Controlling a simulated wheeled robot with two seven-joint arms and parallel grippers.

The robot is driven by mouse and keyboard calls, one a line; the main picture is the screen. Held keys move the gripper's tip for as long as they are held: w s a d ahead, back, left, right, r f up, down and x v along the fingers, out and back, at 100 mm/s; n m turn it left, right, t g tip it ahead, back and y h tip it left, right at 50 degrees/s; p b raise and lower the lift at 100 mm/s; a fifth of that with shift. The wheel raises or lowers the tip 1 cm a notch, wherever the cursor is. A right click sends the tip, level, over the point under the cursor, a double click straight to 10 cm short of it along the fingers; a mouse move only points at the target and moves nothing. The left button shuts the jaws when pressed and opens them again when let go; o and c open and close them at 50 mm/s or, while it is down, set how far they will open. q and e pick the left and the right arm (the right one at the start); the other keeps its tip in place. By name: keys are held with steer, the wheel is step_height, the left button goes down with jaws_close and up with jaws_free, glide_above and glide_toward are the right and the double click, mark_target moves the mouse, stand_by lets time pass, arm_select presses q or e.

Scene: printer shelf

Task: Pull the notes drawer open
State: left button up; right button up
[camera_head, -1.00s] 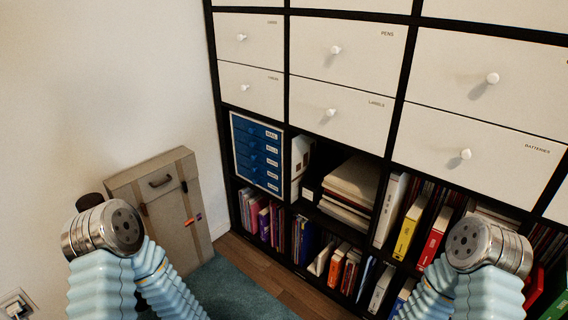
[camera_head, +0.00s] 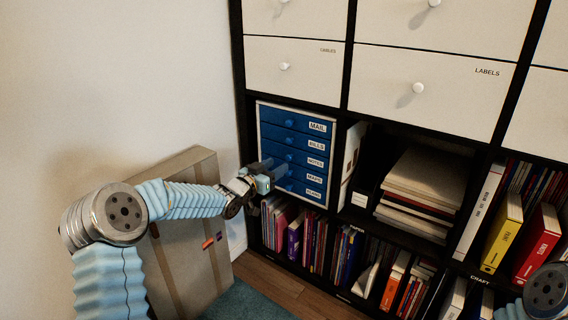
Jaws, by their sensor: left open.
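The small blue drawer unit (camera_head: 258,118) stands in a shelf cubby with its drawers, labelled MAIL, BILLS, NOTES, MAPS and PLANS, looking shut. The notes drawer (camera_head: 304,159) is the middle one, with a small blue round knob (camera_head: 289,157). My left gripper (camera_head: 277,171) is open and empty, in front of the lower left part of the unit, with its fingers pointing toward the drawers. It overlaps the notes and maps drawer fronts in the picture; I cannot tell whether it touches them. My right gripper is out of view.
White drawers with round knobs, such as the labels drawer (camera_head: 437,85), hang above. Papers (camera_head: 425,180) are stacked to the right and books (camera_head: 295,235) stand below. A tan case (camera_head: 195,260) leans against the wall behind my left arm.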

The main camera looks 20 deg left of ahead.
mark_target(288, 158)
arm_select(q)
steer(key=x, duration=0.5)
steer(key=shift+w, duration=0.1)
steer(key=shift+c, duration=0.2)
jaws_close()
